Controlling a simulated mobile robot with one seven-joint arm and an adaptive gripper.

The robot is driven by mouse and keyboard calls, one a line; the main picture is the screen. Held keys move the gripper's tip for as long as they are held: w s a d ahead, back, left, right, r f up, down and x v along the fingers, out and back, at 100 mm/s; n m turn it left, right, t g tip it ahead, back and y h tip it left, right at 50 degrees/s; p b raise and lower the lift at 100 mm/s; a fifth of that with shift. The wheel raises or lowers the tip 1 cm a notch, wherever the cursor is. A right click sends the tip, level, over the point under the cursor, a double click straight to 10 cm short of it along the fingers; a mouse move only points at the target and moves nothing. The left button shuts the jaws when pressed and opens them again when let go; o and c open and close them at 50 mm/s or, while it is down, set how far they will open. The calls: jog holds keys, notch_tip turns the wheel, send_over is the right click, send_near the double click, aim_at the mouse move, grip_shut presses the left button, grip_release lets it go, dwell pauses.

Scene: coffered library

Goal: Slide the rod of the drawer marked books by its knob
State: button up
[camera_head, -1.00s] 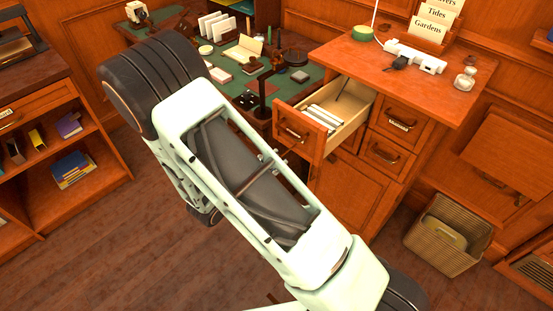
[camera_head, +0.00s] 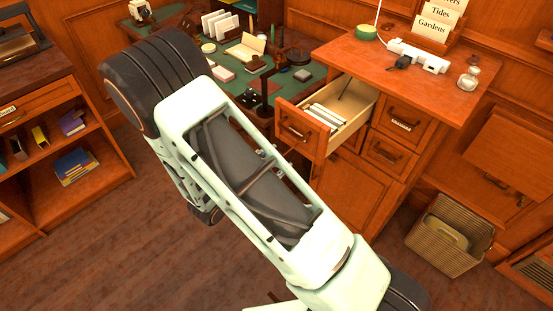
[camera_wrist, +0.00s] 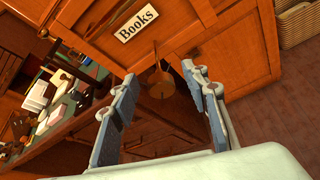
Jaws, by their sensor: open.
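In the wrist view, a wooden drawer front (camera_wrist: 205,22) carries a white label (camera_wrist: 137,24) reading "Books". Below the label is a round brass-brown knob (camera_wrist: 160,86), with a thin stem above it in the picture. My gripper (camera_wrist: 163,92) is open, one finger to each side of the knob in the picture. I see no finger touching it, though the depth gap is hard to judge. In the head view, a pulled-out drawer (camera_head: 301,132) has a label too small to read and papers inside. My arm hides the gripper there.
The drawer cabinet (camera_head: 345,195) has closed drawers to the right and a cluttered top. A wicker basket (camera_head: 448,240) is on the floor at right; a bookshelf (camera_head: 95,190) stands at left.

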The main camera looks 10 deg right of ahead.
jog(key=v, duration=1.2)
jog(key=shift+d, duration=0.1)
